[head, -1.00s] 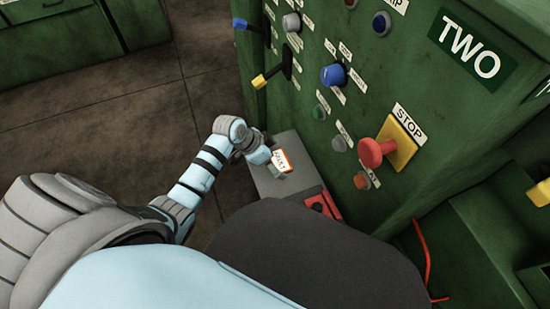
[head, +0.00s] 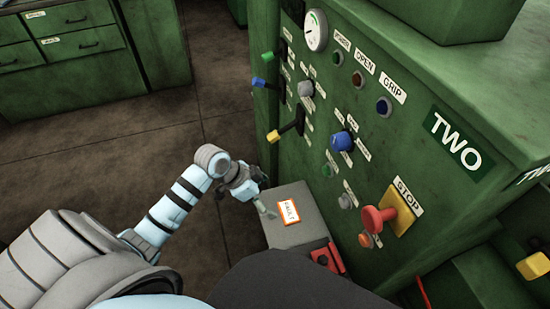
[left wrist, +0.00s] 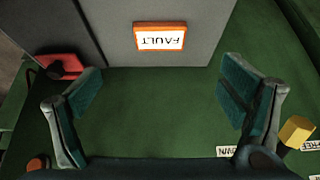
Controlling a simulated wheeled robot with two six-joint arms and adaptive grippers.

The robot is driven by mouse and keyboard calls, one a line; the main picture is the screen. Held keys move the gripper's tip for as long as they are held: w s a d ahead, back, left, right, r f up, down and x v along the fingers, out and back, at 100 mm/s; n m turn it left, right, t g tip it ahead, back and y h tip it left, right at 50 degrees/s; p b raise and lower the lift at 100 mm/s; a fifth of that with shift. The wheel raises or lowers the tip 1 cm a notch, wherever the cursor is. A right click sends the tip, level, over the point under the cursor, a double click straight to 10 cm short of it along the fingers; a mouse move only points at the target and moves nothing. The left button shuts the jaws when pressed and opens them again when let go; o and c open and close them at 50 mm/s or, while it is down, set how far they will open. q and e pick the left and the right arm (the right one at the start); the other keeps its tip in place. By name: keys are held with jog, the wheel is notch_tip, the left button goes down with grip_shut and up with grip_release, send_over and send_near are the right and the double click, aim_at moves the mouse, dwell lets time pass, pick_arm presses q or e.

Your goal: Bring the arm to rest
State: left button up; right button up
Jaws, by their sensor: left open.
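My left gripper (head: 262,203) is open and empty in the head view, just left of a grey box at the foot of the green panel. In the left wrist view its two teal-padded fingers (left wrist: 160,100) stand wide apart with nothing between them. A white card with an orange border, reading FAULT (head: 288,212), lies on the grey box (head: 305,230). The card also shows beyond the fingers in the left wrist view (left wrist: 160,37). The gripper does not touch the card. My right gripper is not seen.
The green panel marked TWO (head: 458,142) stands at the right, with a red stop button (head: 376,218), a blue knob (head: 342,141) and a yellow-ended lever (head: 285,131) sticking out. A red object (head: 328,257) is beside the grey box. The brown floor (head: 100,160) at left is open.

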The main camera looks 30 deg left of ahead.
pick_arm(q)
jog(key=s+a+f+n+g+y+p, duration=0.1)
jog(key=s+a+f+n+y+p, duration=0.2)
jog(key=s+f, duration=0.45)
jog(key=s+a+f+n+y+p, duration=0.1)
jog(key=s+a+f+n+p, duration=0.25)
jog(key=f, duration=0.65)
jog(key=s+d+f+p, duration=0.1)
jog(key=s+d+f, duration=0.1)
jog(key=s, duration=0.6)
jog(key=s+d+f+n+g+p, duration=0.1)
jog(key=s+f, duration=0.1)
jog(key=s, duration=0.6)
jog(key=s+d+f+g+p, duration=0.1)
jog(key=s+d+f, duration=0.1)
jog(key=s, duration=0.6)
jog(key=shift+d+y, duration=0.35)
jog(key=shift+y, duration=0.05)
jog(key=shift+n, duration=0.25)
